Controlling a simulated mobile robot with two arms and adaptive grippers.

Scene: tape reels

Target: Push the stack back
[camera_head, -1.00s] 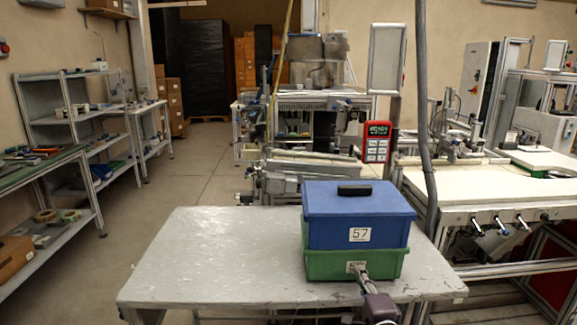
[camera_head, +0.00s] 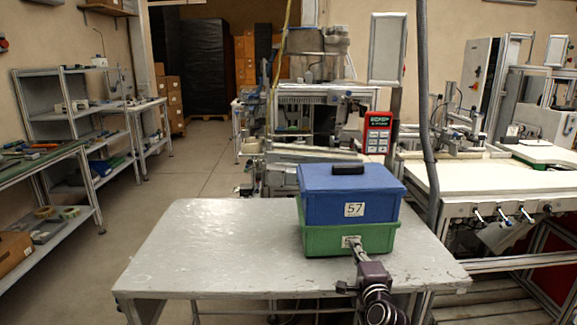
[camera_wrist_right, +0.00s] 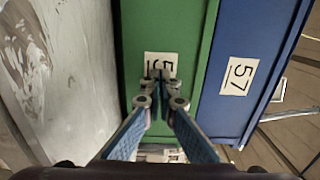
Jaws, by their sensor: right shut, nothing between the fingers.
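The stack is a blue lidded box (camera_head: 330,205) on top of a green box (camera_head: 325,242), both with white 57 labels, on a grey metal table (camera_head: 200,245). A black handle sits on the blue lid. My right gripper (camera_head: 353,248) is shut and empty, its fingertips at the label on the green box's front face. In the right wrist view, the closed fingertips (camera_wrist_right: 158,78) overlap the green box's label (camera_wrist_right: 160,66) and appear to touch it. The blue box (camera_wrist_right: 238,75) shows beside the green one. My left gripper is not in view.
The table is bare to the left of the stack. Behind it stand a machine bench and a red keypad device (camera_head: 378,135). A grey hose (camera_head: 425,130) hangs close to the stack's right. A white workbench (camera_head: 475,180) stands at the right.

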